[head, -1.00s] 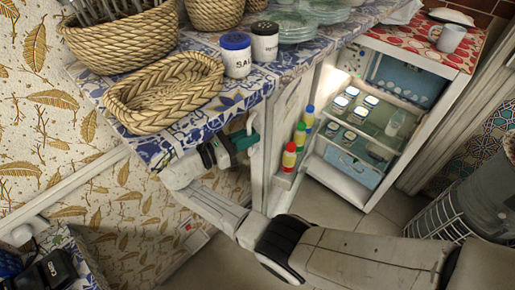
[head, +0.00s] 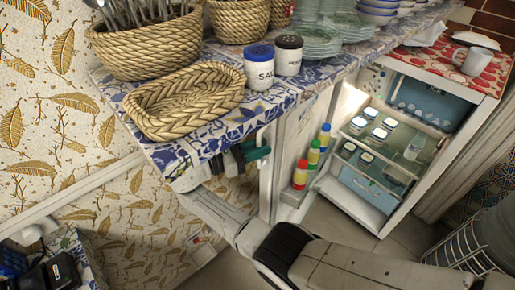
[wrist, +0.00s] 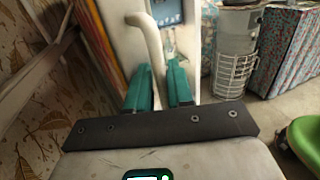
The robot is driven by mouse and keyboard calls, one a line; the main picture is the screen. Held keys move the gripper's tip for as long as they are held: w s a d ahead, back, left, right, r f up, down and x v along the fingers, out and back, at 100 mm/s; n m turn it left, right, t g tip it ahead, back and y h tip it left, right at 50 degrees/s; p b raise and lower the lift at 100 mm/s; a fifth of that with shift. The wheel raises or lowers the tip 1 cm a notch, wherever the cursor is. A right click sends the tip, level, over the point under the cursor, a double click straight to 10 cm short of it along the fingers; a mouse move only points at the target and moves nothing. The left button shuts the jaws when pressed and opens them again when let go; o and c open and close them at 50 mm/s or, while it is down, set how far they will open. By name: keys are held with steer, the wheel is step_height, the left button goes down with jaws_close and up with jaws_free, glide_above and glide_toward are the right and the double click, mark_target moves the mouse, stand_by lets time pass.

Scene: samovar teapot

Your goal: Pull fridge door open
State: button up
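The fridge door (head: 291,150) stands open, seen nearly edge-on in the head view, with bottles on its inner shelf. Its white curved handle (head: 264,136) faces left, under the counter's edge. My gripper (head: 255,152) is at this handle, on the door's outer side. In the wrist view the handle (wrist: 150,42) runs down between the two teal fingers of my gripper (wrist: 160,85) and fills the gap between them. The handle's lower end is hidden behind the gripper. The open fridge (head: 470,110) shows jars on its glass shelves.
The tiled counter (head: 255,118) overhangs my gripper, bearing a braided basket (head: 185,98), salt shaker (head: 259,66) and plates. A wire-caged cylinder (head: 480,240) stands at lower right. The leaf-patterned wall (head: 60,110) is left of the door. Bare floor (head: 325,220) shows below the fridge.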

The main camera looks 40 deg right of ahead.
steer(key=b+v, duration=0.2)
steer(key=v, duration=0.9)
steer(key=shift+b, duration=0.35)
steer(key=shift+d, duration=0.1)
stand_by(0.4)
